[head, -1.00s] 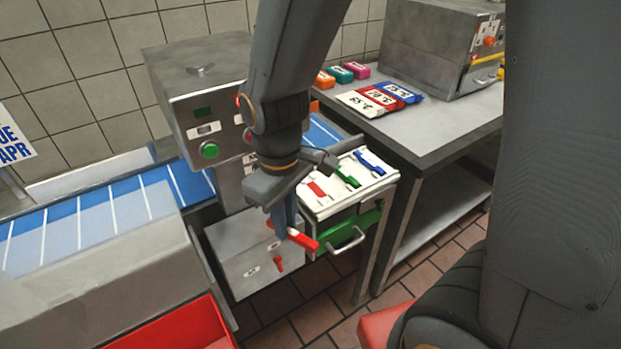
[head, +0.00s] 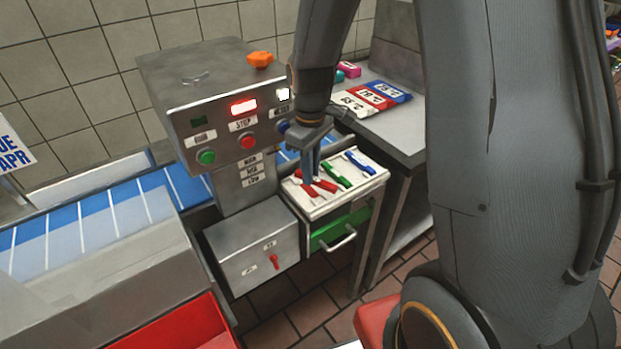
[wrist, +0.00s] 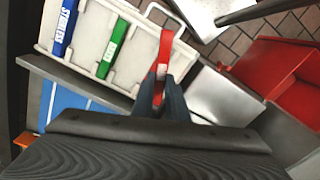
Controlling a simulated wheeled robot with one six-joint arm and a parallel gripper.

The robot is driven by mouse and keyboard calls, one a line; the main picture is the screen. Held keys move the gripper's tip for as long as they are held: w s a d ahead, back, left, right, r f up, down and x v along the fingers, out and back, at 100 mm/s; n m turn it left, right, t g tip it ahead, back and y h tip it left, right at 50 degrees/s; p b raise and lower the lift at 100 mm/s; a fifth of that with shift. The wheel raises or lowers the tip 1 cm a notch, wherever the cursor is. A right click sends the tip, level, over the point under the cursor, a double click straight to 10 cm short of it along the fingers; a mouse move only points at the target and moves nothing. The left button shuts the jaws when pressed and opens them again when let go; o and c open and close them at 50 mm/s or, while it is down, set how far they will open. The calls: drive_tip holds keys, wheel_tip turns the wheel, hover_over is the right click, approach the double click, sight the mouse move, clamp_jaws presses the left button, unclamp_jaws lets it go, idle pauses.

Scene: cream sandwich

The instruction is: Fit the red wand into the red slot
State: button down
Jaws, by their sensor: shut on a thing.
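My gripper (head: 311,178) is shut on the red wand (head: 326,186) over the left part of the white tray (head: 343,206). In the wrist view the red wand (wrist: 165,48) stands between the fingertips (wrist: 160,92) and points away from them, near the tray's right side. A second red patch, which looks like the red slot (head: 308,190), lies close beside the wand in the head view. The wand looks apart from the slot, but its height above the tray is hard to tell. The slot is not clear in the wrist view.
A green wand (head: 336,174) and a blue wand (head: 358,160) lie in the tray beside the red one. A control box with buttons (head: 205,110) stands close to the left. A green drawer (head: 340,228) with a handle is below the tray. A blue belt (head: 100,215) runs left.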

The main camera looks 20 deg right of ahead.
drive_tip(key=shift+f+p, duration=0.5)
drive_tip(key=shift+f, duration=1.1)
drive_tip(key=shift+f, duration=0.1)
drive_tip(key=shift+f, duration=0.25)
drive_tip(key=c, duration=1.7)
unclamp_jaws()
drive_tip(key=shift+c, duration=0.2)
drive_tip(key=shift+r, duration=0.1)
wheel_tip(320, 180, up, 11)
drive_tip(key=b, duration=0.2)
drive_tip(key=shift+r+b, duration=0.15)
drive_tip(key=shift+b, duration=0.15)
drive_tip(key=s+d+f+m+t, duration=0.1)
drive_tip(key=s+f+m, duration=0.2)
drive_tip(key=s+m, duration=0.5)
drive_tip(key=s, duration=0.5)
drive_tip(key=shift+d, duration=0.3)
